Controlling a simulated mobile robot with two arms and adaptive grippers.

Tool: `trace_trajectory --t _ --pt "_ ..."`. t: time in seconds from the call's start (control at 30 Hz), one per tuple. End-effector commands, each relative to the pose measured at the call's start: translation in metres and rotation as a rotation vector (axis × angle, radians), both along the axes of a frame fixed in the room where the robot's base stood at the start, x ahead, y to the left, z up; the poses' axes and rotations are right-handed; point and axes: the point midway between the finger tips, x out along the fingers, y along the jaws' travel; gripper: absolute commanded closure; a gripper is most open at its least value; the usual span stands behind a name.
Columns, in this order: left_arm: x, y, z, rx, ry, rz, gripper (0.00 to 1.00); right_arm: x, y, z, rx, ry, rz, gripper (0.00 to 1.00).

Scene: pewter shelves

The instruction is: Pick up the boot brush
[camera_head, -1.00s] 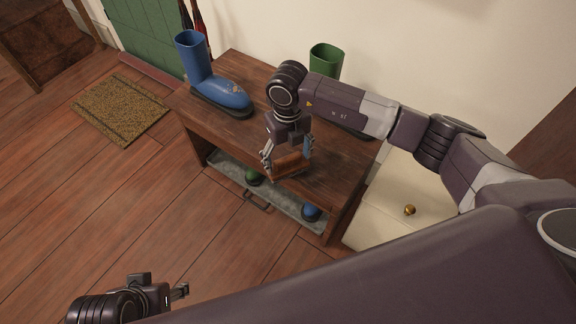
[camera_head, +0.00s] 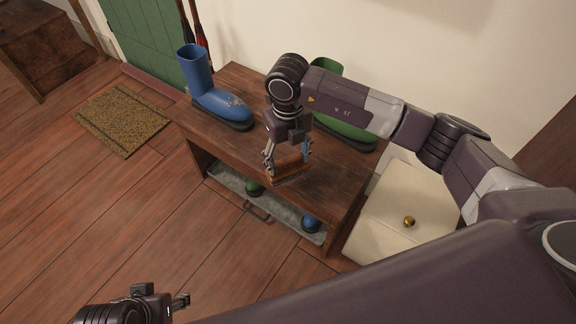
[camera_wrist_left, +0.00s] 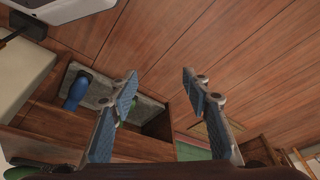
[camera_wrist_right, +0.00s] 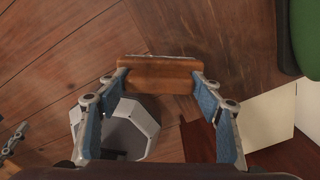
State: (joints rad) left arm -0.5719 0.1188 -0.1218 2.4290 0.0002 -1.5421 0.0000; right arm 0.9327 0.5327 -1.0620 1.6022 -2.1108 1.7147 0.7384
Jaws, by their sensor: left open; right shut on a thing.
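The boot brush (camera_head: 288,169) has an orange-brown wooden block. My right gripper (camera_head: 286,160) is shut on it, over the front part of the wooden bench. In the right wrist view the brush (camera_wrist_right: 160,75) lies crosswise between the blue-padded fingertips, with a thin pale edge along its far side. I cannot tell for sure whether it touches the bench top. My left gripper (camera_wrist_left: 158,80) is open and empty, over the floor; in the head view it is at the lower left edge.
The bench (camera_head: 340,178) carries a blue boot (camera_head: 215,98) and a green boot (camera_head: 345,128), the green one partly behind my right arm. A grey tray (camera_head: 284,207) with more boots is on the shelf below. A cream cabinet (camera_head: 390,230) with a brass knob stands right. A doormat (camera_head: 120,118) lies left.

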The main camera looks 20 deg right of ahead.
Motion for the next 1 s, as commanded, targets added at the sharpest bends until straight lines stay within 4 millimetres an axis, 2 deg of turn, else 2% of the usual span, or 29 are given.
trace_trajectory --t 0.03,0.2,0.4,0.5,0.7,1.0 --pt "0.001 -0.001 -0.006 0.001 0.01 0.0 0.56 0.002 0.0 0.017 0.0 -0.007 0.001 0.7" --pt "0.007 -0.002 -0.036 0.001 0.025 -0.002 0.56 0.002 0.0 0.069 0.0 -0.008 0.002 0.7" --pt "0.01 -0.003 -0.063 0.002 0.036 -0.004 0.56 0.001 0.0 0.117 0.001 -0.004 0.001 0.7" --pt "0.01 -0.003 -0.072 0.002 0.041 -0.006 0.56 0.001 0.0 0.132 0.0 -0.003 0.0 0.7" --pt "0.01 -0.003 -0.081 0.002 0.045 -0.007 0.56 0.0 0.0 0.148 -0.001 -0.001 0.0 0.7" --pt "0.01 -0.003 -0.082 0.001 0.043 -0.007 0.56 0.0 0.0 0.149 0.0 0.0 0.0 0.7"
